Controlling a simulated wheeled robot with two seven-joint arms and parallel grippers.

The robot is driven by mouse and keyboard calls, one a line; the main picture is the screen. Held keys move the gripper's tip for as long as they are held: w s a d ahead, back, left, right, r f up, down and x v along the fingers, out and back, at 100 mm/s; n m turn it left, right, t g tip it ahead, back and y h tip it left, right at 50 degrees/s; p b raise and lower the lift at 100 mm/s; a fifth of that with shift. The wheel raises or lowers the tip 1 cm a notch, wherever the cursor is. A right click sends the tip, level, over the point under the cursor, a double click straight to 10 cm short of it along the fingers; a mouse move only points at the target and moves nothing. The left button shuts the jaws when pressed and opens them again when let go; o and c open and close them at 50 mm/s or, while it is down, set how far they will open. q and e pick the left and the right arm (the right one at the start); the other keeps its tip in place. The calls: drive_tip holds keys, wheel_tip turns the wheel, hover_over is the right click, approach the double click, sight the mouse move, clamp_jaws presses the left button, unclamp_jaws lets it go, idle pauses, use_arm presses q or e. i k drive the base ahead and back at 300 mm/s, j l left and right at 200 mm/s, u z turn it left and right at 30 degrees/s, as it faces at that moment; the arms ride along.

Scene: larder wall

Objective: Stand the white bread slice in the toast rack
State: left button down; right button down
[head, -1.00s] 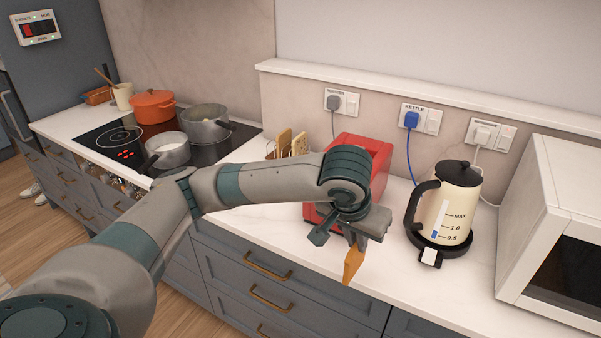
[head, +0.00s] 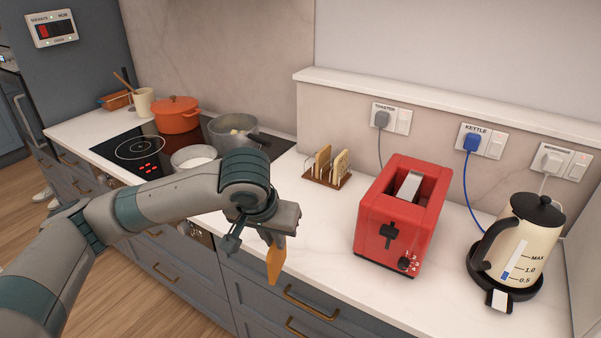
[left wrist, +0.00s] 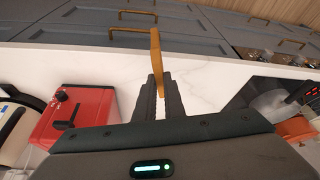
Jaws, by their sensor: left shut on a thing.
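My left gripper (head: 276,236) is shut on a bread slice (head: 274,264), which hangs below it with its orange-brown crust edge showing. The slice's white face does not show. In the left wrist view the slice (left wrist: 156,62) stands edge-on between the fingertips of the left gripper (left wrist: 158,88). The toast rack (head: 311,179), with a brown base, stands on the counter behind and to the right of the gripper. It holds upright slices: a browner one (head: 322,161) at left and a paler one (head: 342,163) at right. My right gripper is out of view.
A red toaster (head: 389,237) stands right of the rack, with a cream kettle (head: 524,238) further right. The hob with a grey pot (head: 233,131) and a pale pan (head: 195,156) lies left. Counter between rack, toaster and front edge is clear.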

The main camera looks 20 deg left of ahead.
sight(332, 175)
drive_tip(key=i+j+z, duration=0.15)
drive_tip(key=j+z, duration=0.1)
drive_tip(key=j, duration=0.25)
drive_tip(key=i+j+z, duration=0.2)
drive_tip(key=z, duration=0.2)
drive_tip(key=i, duration=0.5)
